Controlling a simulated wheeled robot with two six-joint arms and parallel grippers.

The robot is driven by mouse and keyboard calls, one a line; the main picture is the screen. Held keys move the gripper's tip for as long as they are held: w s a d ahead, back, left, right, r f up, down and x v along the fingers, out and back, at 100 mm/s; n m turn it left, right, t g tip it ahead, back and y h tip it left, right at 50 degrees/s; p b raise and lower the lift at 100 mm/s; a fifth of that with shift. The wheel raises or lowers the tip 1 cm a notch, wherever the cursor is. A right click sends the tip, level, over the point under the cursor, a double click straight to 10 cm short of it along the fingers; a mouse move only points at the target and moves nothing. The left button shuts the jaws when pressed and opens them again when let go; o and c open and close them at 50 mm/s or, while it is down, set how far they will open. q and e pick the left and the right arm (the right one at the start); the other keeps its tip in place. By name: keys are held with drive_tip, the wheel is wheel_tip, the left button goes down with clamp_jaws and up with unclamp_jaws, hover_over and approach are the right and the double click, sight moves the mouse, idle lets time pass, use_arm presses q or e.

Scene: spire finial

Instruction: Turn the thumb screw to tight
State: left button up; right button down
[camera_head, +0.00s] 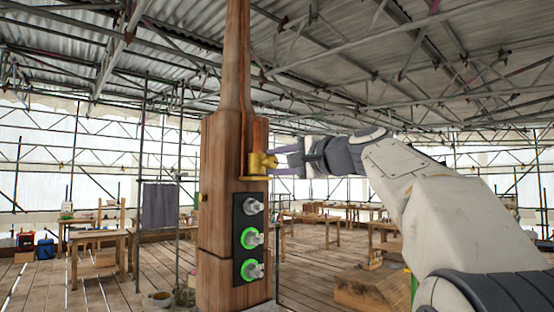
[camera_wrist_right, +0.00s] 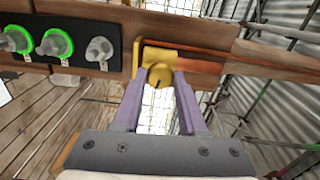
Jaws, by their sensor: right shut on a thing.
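The brass thumb screw (camera_head: 262,162) sits in a brass fitting on the side of the wooden spire post (camera_head: 221,190). My right gripper (camera_head: 279,162) reaches in from the right and is shut on the thumb screw. In the right wrist view the screw's round yellow head (camera_wrist_right: 160,75) lies between the purple fingertips of the right gripper (camera_wrist_right: 160,84), and a dark slot or mark shows on it. How tight the screw is cannot be told. My left gripper is not in view.
Below the screw, a black panel (camera_head: 238,282) on the post carries three grey knobs; the lower two have green rings and the top one (camera_head: 250,205) has none. Wooden tables and a hanging grey cloth (camera_head: 160,206) stand behind. The plank floor is partly open.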

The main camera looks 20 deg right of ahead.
drive_tip(key=m+p, duration=0.1)
drive_tip(key=m, duration=0.3)
drive_tip(key=shift+r+m, duration=0.15)
drive_tip(key=shift+m, duration=0.25)
drive_tip(key=m+p, duration=0.1)
drive_tip(key=m, duration=0.2)
drive_tip(key=shift+m+p, duration=0.3)
drive_tip(key=shift+p, duration=0.1)
drive_tip(key=m+p, duration=0.2)
drive_tip(key=m, duration=0.3)
drive_tip(key=shift+f+m+p, duration=0.25)
drive_tip(key=shift+m+p, duration=0.3)
drive_tip(key=shift+m, duration=0.55)
drive_tip(key=shift+f, duration=0.1)
drive_tip(key=shift+c, duration=2.3)
unclamp_jaws()
drive_tip(key=b+v, duration=0.4)
drive_tip(key=v, duration=0.6)
drive_tip(key=shift+s, duration=0.25)
